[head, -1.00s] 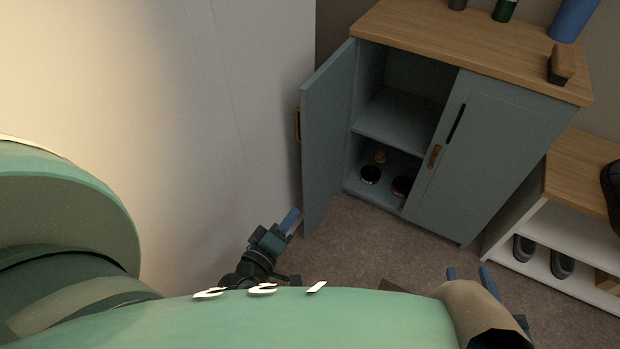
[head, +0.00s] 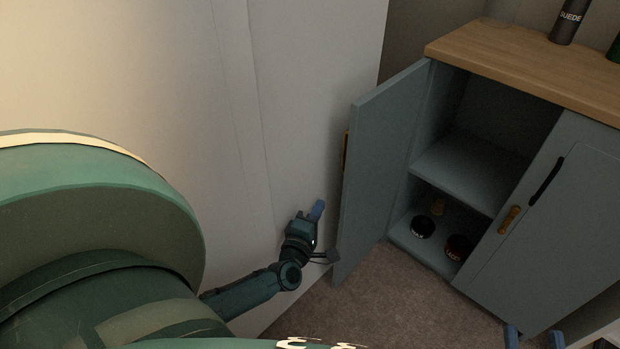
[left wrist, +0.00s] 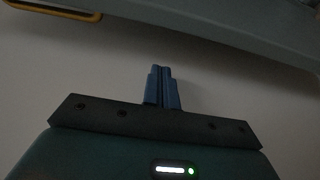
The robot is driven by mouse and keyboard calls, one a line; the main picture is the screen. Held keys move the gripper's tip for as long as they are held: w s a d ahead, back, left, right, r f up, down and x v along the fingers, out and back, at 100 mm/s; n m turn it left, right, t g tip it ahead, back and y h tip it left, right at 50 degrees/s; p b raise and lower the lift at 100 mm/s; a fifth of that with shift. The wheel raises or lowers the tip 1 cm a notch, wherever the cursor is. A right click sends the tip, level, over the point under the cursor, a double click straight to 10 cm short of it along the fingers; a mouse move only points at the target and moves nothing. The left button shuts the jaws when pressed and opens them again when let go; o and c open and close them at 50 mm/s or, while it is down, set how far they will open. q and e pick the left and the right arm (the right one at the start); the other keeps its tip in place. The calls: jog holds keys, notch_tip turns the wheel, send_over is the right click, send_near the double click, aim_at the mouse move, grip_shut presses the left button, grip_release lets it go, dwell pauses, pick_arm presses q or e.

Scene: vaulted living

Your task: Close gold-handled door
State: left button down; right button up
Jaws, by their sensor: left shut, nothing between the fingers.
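The blue-grey cabinet door with the gold handle (head: 378,170) stands wide open on the left of its cabinet. Its gold handle (head: 345,150) shows at the door's outer edge. In the left wrist view the door (left wrist: 220,22) crosses the top, with the gold handle (left wrist: 55,10) at upper left. My left gripper (head: 318,209) is shut and empty, between the white wall and the door's outer face, apart from the handle. My right gripper (head: 533,337) shows only its two spread blue fingers at the bottom edge; it looks open and empty.
Small round tins (head: 423,227) stand inside on the cabinet floor. A white wall (head: 300,100) lies close on the left. Carpet (head: 400,300) is clear in front.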

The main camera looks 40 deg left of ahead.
pick_arm(q)
jog(key=shift+w+d+p, duration=0.2)
jog(key=shift+w+d, duration=0.05)
jog(key=shift+d, duration=0.7)
jog(key=shift+w+d+p, duration=0.15)
jog(key=shift+w+d, duration=0.05)
jog(key=shift+d, duration=0.7)
jog(key=shift+d, duration=0.1)
